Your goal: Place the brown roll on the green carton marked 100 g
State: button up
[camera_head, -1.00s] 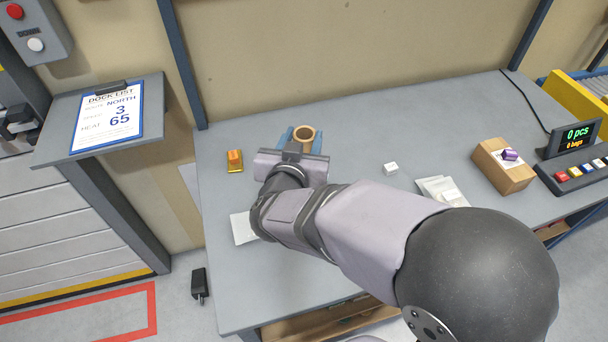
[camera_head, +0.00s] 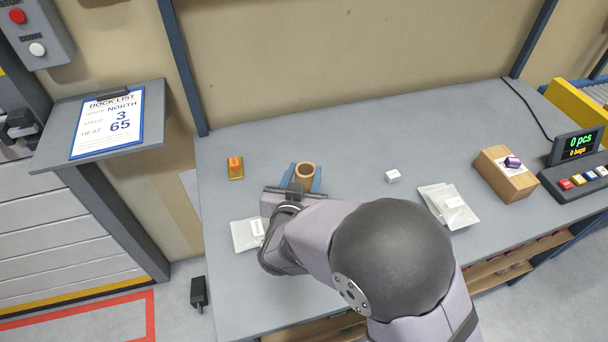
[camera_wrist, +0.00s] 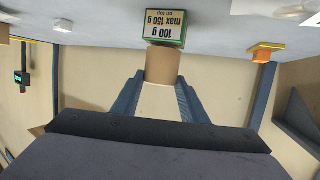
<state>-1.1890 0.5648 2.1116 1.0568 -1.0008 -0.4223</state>
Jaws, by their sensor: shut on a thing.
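The brown roll (camera_head: 305,169) is upright between the blue fingers of my gripper (camera_head: 303,178) in the head view. In the upside-down wrist view, my gripper (camera_wrist: 160,85) is shut on the roll (camera_wrist: 162,68). The green carton (camera_wrist: 165,27), with a white label reading 100 g, max 150 g, is directly at the roll's lower end there. I cannot tell whether roll and carton touch. The carton is hidden in the head view behind my gripper and the roll.
An orange piece on a yellow base (camera_head: 235,168) stands left of my gripper. A small white box (camera_head: 392,176) is to the right. Clear bags (camera_head: 447,204) and a cardboard box (camera_head: 507,183) with a purple roll (camera_head: 512,162) on top are further right. Another bag (camera_head: 246,235) lies at left front.

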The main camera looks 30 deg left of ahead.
jog(key=shift+f, duration=0.3)
jog(key=o, duration=1)
jog(key=shift+o, duration=0.2)
jog(key=shift+s+r, duration=0.1)
jog(key=shift+r, duration=0.05)
jog(key=v, duration=1.2)
